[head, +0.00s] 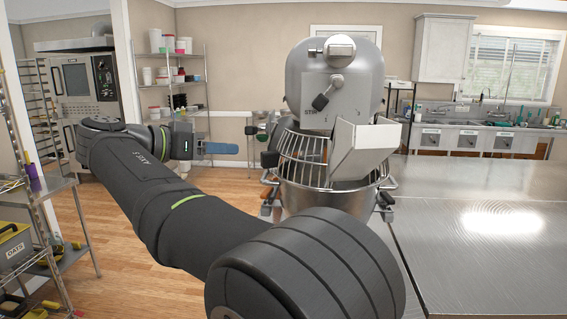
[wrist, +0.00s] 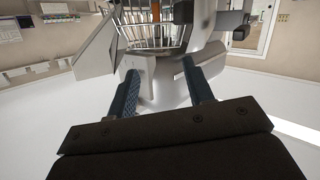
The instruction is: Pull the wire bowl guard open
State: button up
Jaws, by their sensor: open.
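The wire bowl guard (head: 303,158) is a cage of metal bars above the rim of the steel mixer bowl (head: 322,200), below the grey mixer head (head: 335,85). Its bars also show at the top of the wrist view (wrist: 152,37). My gripper (head: 228,148) is left of the guard in the head view, apart from it. Its two blue-grey fingers (wrist: 160,70) are spread and empty in the wrist view. My fingers point toward the mixer. A metal chute (head: 360,150) hides the guard's right part in the head view.
A steel table (head: 480,225) fills the right side, its top clear. Shelving (head: 180,80) with containers stands at the back left. A rack with a yellow toolbox (head: 15,245) is at the left edge. Sinks (head: 480,138) line the back right.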

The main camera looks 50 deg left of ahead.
aim_at(263, 162)
notch_tip(263, 162, down, 7)
jog(key=d+n+t+y, duration=0.15)
jog(key=n+y, duration=0.45)
jog(key=n, duration=1.4)
jog(key=x, duration=1.6)
jog(key=shift+w+a+f, duration=0.1)
jog(key=shift+a+f, duration=0.05)
jog(key=shift+a, duration=0.15)
